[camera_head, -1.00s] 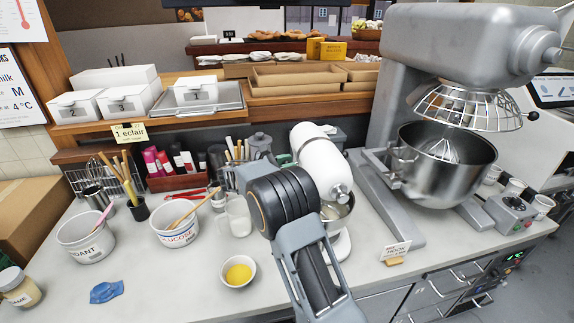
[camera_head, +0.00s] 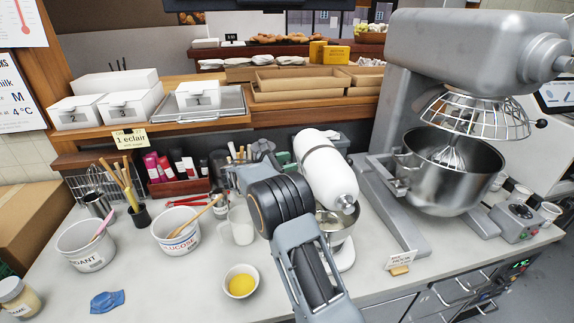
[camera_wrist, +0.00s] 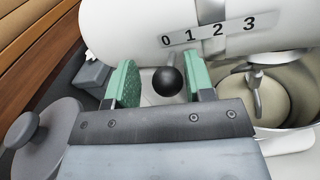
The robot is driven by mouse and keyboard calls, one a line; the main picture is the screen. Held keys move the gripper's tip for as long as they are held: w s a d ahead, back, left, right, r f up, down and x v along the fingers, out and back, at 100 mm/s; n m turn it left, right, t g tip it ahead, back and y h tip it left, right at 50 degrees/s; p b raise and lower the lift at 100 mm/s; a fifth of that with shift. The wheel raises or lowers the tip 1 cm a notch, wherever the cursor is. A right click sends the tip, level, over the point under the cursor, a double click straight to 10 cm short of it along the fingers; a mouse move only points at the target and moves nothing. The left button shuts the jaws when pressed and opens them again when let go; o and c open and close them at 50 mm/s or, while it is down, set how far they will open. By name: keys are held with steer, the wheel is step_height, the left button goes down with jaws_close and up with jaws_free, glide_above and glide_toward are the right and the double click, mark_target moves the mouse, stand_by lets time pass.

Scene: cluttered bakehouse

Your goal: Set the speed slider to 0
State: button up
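The small white mixer (camera_head: 326,172) stands on the counter, and its head fills the top of the wrist view (camera_wrist: 120,35). A strip marked 0, 1, 2, 3 (camera_wrist: 222,30) runs along its side, with 0 at the left. A black ball knob (camera_wrist: 167,81), seemingly the speed slider's, shows just below the 0; exactly which mark it is set at I cannot tell. My gripper (camera_wrist: 162,82) is open, its green-padded fingers on either side of the knob, with a gap visible on both sides. In the head view my arm largely hides the gripper.
The mixer's bowl (camera_wrist: 290,95) is at the right in the wrist view, and a grey lidded pot (camera_wrist: 45,135) at the lower left. A glass jug (camera_head: 238,226) and a bowl of yellow liquid (camera_head: 240,281) stand left of my arm. A large grey mixer (camera_head: 470,50) stands to the right.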

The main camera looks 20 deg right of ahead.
steer(key=shift+o, duration=0.4)
steer(key=shift+s, duration=0.1)
steer(key=shift+f, duration=0.1)
steer(key=shift+a, duration=0.35)
steer(key=a+b, duration=0.3)
steer(key=a, duration=1)
